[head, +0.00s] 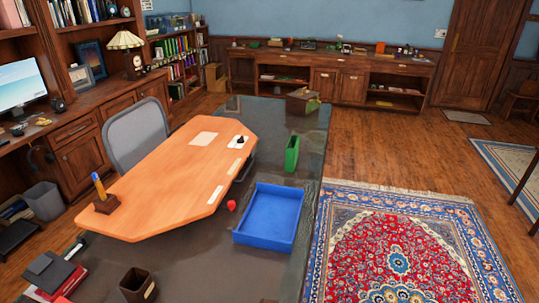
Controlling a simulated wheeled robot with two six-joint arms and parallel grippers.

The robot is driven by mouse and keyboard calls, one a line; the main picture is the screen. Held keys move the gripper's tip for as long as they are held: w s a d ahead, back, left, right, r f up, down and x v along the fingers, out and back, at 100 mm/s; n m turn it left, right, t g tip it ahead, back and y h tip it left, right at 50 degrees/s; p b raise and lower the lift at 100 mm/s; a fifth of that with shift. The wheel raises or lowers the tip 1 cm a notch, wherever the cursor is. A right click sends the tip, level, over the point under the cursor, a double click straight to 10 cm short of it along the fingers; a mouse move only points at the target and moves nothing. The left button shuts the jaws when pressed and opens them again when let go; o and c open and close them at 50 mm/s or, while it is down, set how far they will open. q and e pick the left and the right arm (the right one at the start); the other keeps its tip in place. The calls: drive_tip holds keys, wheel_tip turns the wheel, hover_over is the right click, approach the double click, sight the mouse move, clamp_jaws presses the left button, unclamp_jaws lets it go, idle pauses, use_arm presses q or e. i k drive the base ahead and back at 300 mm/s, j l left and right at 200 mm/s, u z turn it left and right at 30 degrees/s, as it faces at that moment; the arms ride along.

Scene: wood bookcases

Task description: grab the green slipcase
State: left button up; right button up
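The green slipcase (292,153) stands upright on the dark grey tabletop (270,118), close to its right edge. It is behind the blue tray (265,238) and right of the orange wooden board (165,180), apart from both. Nothing covers it in the head view. Neither of my grippers shows in this view.
A small red object (231,205) lies left of the blue tray. A brown box (302,101) sits farther back, and a dark cup (138,285) stands at the front. A grey chair (136,135) stands behind the board. A patterned rug (400,250) covers the floor at right.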

sight(291, 154)
drive_tip(key=i+l+u, duration=0.1)
drive_tip(key=l+u, duration=0.35)
drive_tip(key=l, duration=0.55)
drive_tip(key=l+u, duration=0.45)
drive_tip(key=l, duration=0.5)
drive_tip(key=k, duration=0.05)
